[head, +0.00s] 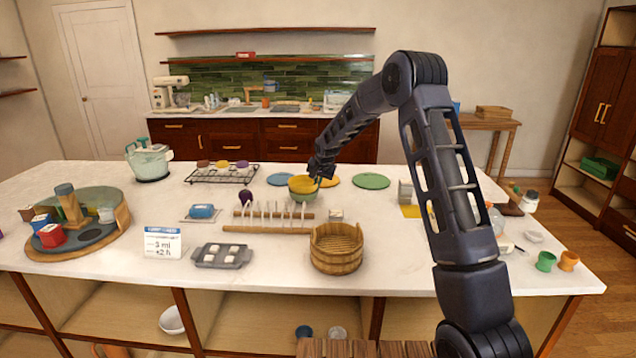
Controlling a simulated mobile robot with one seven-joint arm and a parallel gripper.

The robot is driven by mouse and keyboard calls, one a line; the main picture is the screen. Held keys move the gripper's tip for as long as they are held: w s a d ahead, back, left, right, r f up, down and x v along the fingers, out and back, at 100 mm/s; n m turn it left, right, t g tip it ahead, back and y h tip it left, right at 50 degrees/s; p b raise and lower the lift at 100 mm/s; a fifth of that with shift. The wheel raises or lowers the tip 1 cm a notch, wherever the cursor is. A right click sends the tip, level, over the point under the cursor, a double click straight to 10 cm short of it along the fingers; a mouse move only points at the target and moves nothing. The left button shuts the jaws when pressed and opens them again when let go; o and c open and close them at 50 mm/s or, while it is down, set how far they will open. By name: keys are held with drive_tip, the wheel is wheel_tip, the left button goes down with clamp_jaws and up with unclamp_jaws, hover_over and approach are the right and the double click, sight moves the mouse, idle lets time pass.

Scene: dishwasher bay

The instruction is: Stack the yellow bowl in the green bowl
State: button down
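The green bowl (303,194) stands upright on the white counter, a little right of the picture's middle-left. The yellow bowl (300,183) shows at the green bowl's mouth, with its yellow inside visible. It looks nested there, but I cannot tell whether it rests fully on the green bowl. My gripper (317,179) reaches down from the right to the bowls' right rim. Its fingers are small and dark, and I cannot tell whether they grip the rim.
Blue (281,179), yellow (331,181) and green (371,181) plates lie around the bowls. A wooden dish rack (266,229) stands in front, with a wooden bucket (337,250) nearer. A wire rack (211,177) is at left. Bare counter lies right of the bucket.

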drive_tip(key=shift+f, duration=0.4)
drive_tip(key=c, duration=1.6)
unclamp_jaws()
drive_tip(key=shift+c, duration=0.2)
drive_tip(key=shift+r, duration=0.1)
